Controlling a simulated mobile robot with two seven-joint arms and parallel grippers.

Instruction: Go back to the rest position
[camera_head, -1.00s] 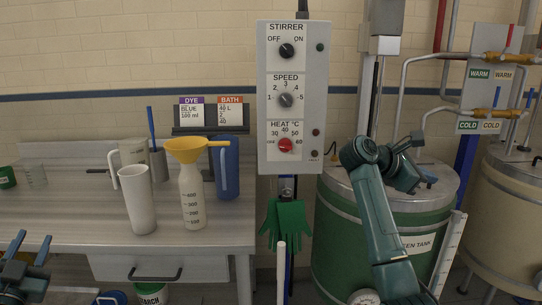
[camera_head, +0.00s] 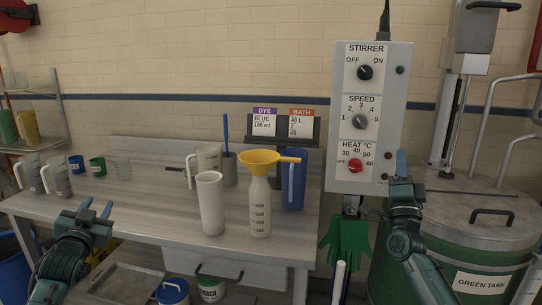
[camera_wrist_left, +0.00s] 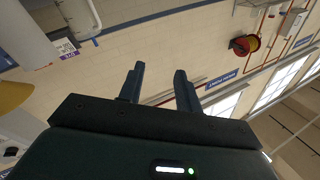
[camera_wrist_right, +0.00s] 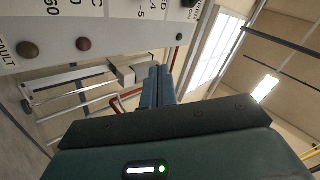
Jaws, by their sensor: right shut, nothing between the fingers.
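My left gripper (camera_head: 95,209) is at the lower left, in front of the workbench, with its fingers pointing up. In the left wrist view the left fingers (camera_wrist_left: 159,85) stand apart with nothing between them. My right gripper (camera_head: 401,165) is beside the lower right edge of the control panel (camera_head: 372,110), in front of the green tank (camera_head: 480,225). In the right wrist view the right fingers (camera_wrist_right: 158,86) are together and empty. The control panel also shows close by in that view (camera_wrist_right: 60,30).
The bench (camera_head: 150,222) holds a white jug (camera_head: 211,203), a bottle (camera_head: 259,210) with a yellow funnel (camera_head: 265,157), a blue jug (camera_head: 294,180) and several other vessels. Green gloves (camera_head: 345,240) hang below the panel. A shelf rack (camera_head: 30,147) stands at far left.

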